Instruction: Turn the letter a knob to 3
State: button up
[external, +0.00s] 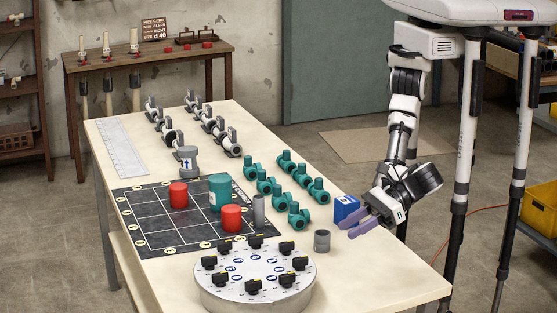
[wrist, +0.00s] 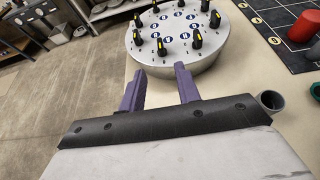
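The round drum (external: 255,298) stands at the table's near end, with a ring of several black knobs on its pale top. One knob (external: 256,241) is at the back of the ring. Blue round marks sit inside the ring; their letters are too small to read, so I cannot tell which knob is a. In the wrist view the drum (wrist: 180,62) is ahead of my gripper, and its knobs (wrist: 195,39) show yellow pointer lines. My gripper (external: 346,230) is right of the drum, apart from it. Its purple fingers (wrist: 161,74) are open and empty.
A grey pipe piece (external: 322,241) stands between drum and gripper. A blue box (external: 346,207) is just behind the fingers. Several green fittings (external: 298,214) lie beyond. A black gridded mat (external: 160,228) holds red and green cylinders. The table's near right corner (external: 400,290) is clear.

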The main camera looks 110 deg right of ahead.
aim_at(303, 257)
jog(key=p+x, duration=0.2)
jog(key=x, duration=1)
jog(key=shift+w+f, duration=0.15)
jog(key=shift+w, duration=0.1)
jog(key=shift+c, duration=0.3)
grip_shut()
